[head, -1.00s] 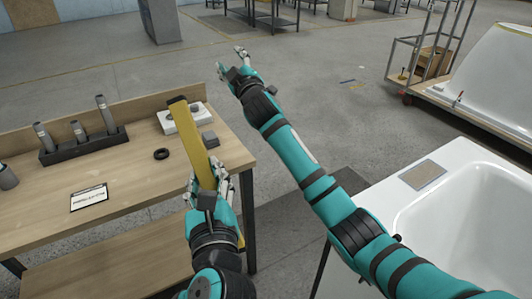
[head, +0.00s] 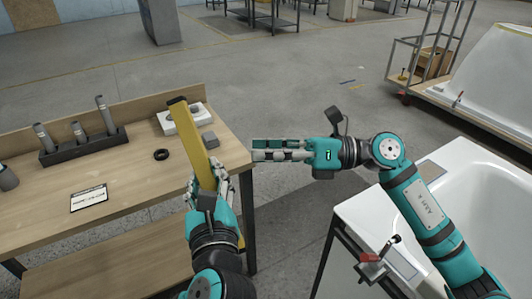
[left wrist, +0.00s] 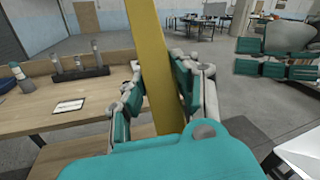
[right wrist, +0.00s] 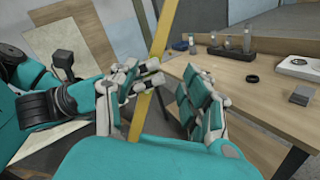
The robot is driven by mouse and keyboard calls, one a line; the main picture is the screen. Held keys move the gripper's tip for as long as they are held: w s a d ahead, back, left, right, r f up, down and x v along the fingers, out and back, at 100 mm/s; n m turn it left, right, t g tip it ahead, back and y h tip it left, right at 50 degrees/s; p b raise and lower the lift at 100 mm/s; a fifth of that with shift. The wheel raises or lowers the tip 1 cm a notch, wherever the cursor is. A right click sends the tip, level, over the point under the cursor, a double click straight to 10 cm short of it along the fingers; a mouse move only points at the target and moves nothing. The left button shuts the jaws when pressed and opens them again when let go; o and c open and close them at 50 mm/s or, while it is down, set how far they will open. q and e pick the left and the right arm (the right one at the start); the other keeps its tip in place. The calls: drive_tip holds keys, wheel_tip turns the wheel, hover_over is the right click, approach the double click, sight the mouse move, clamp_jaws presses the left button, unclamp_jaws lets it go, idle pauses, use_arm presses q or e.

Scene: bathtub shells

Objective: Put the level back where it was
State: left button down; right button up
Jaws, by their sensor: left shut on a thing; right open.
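The level is a long yellow bar (head: 192,140) with a dark end cap, held tilted in front of the wooden bench (head: 130,205). My left gripper (head: 210,185) is shut on it around its lower middle. In the left wrist view the level (left wrist: 155,70) runs up between the fingers. My right gripper (head: 254,150) is open, pointing left, to the right of the level in the head view. In the right wrist view the level (right wrist: 163,35) passes behind the fingers; I cannot tell whether they touch it.
On the bench stand a dark holder with grey cylinders (head: 82,146), a black ring (head: 161,155), a label card (head: 89,197), a white device (head: 180,118) and a grey block (head: 210,140). A white bathtub (head: 450,160) stands at right, with a red-handled clamp (head: 371,266) on its near edge.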

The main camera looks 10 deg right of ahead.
sight(199, 156)
drive_tip(key=x, duration=1.2)
drive_tip(key=shift+s+f, duration=0.2)
clamp_jaws()
use_arm(q)
drive_tip(key=c, duration=0.9)
unclamp_jaws()
